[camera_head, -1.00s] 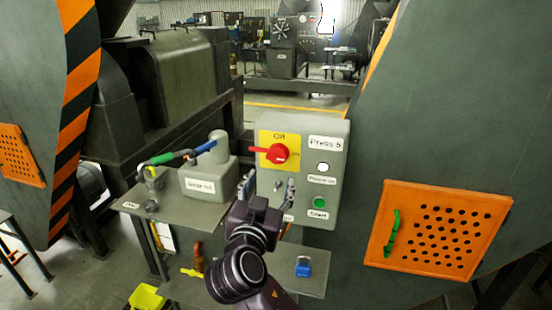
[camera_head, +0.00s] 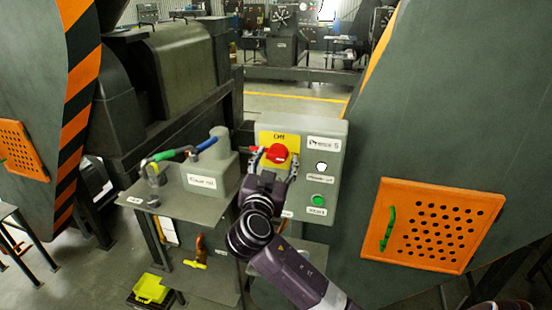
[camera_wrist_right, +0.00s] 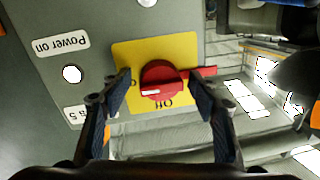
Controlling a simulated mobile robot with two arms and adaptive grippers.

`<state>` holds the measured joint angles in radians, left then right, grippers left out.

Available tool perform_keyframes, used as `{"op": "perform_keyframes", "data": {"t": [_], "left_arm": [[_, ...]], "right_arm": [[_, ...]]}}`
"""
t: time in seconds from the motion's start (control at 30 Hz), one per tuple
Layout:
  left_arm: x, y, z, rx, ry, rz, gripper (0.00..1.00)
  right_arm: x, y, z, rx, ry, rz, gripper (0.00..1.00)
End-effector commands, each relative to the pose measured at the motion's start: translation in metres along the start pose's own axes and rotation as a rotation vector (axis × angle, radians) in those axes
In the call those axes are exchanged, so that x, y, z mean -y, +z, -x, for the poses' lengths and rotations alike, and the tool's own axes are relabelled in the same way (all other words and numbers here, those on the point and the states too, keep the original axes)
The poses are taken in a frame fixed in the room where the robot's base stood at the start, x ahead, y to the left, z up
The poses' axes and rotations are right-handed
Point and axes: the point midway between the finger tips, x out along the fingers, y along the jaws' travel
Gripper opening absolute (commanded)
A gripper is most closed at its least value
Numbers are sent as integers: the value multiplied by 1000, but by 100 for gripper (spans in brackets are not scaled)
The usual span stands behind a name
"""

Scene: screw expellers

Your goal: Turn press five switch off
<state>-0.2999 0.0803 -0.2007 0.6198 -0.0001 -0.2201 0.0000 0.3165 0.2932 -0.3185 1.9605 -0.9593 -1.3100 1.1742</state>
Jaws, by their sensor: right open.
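The grey Press 5 control box (camera_head: 330,157) faces me in the head view. Its red rotary switch (camera_head: 277,153) sits on a yellow plate (camera_head: 268,137) marked "Off" at the top. The switch's handle points left in the head view. My right gripper (camera_head: 275,165) is open in front of the switch. In the right wrist view, the red switch (camera_wrist_right: 163,82) lies between the two spread fingers (camera_wrist_right: 160,100), with a gap on both sides. Its handle reaches right past the finger there. My left gripper is not in view.
A white button and a green start button (camera_head: 318,200) are on the box's right side. A grey table (camera_head: 200,206) with a labelled block and coloured handles stands at the left. An orange perforated hatch (camera_head: 430,226) is at the right.

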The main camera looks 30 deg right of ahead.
Motion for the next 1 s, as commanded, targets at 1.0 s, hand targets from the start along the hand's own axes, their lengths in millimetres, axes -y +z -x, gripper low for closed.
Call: {"op": "perform_keyframes", "data": {"t": [1.0], "left_arm": [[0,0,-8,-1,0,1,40]], "right_arm": [[-2,1,1,23,6,232,15]]}}
